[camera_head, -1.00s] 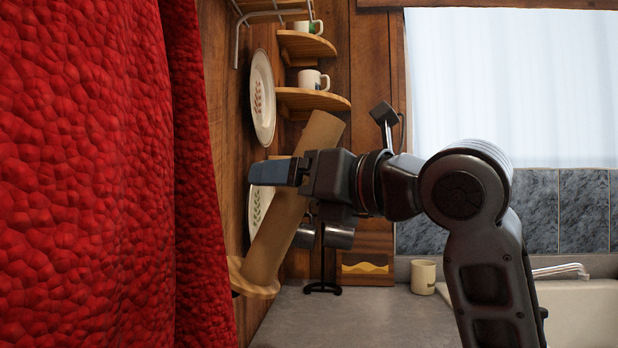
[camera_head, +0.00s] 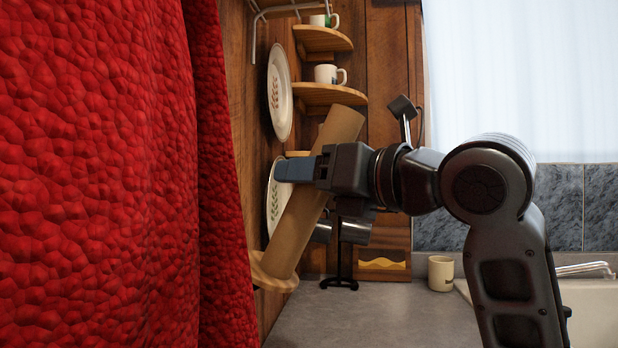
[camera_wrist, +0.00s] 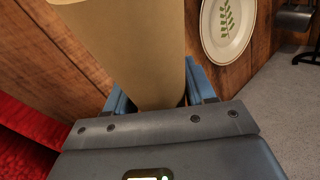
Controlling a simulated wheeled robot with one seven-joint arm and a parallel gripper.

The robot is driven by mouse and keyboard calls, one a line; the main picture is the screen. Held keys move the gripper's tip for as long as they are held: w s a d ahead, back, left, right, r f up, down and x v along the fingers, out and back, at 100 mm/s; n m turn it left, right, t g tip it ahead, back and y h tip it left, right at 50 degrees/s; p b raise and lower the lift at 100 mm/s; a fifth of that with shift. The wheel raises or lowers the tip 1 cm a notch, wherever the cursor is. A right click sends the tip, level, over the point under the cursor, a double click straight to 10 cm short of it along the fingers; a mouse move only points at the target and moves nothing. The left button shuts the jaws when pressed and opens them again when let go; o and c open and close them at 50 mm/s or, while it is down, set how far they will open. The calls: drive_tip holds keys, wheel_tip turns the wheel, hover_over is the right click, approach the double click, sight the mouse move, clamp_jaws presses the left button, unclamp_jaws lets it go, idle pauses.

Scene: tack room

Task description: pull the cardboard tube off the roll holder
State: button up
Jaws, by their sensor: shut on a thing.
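The brown cardboard tube (camera_head: 297,235) stands tilted, its top leaning to the right, in the head view. Its lower end meets the round wooden base of the roll holder (camera_head: 268,279) at the wall; I cannot tell whether it is still around a post there. My gripper (camera_head: 296,169) reaches in from the right and is shut on the tube around its middle. In the wrist view the tube (camera_wrist: 135,50) lies between the two blue fingers (camera_wrist: 158,95). The inside of the tube is hidden.
A red textured curtain (camera_head: 110,180) hangs close on the left. Plates (camera_head: 279,95) hang on the wooden wall, and corner shelves (camera_head: 330,95) hold mugs. A black stand (camera_head: 340,270) and a cream mug (camera_head: 440,273) are on the grey counter (camera_head: 385,318), whose front is clear.

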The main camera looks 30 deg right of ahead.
drive_tip(key=s+d+r+p, duration=0.2)
drive_tip(key=d+r+p, duration=0.1)
drive_tip(key=r, duration=0.5)
drive_tip(key=s+d+r+p, duration=0.2)
drive_tip(key=r+p, duration=0.4)
drive_tip(key=r, duration=0.3)
drive_tip(key=shift+s+d, duration=0.35)
drive_tip(key=shift+d, duration=0.35)
idle(0.5)
drive_tip(key=shift+r, duration=0.1)
idle(0.3)
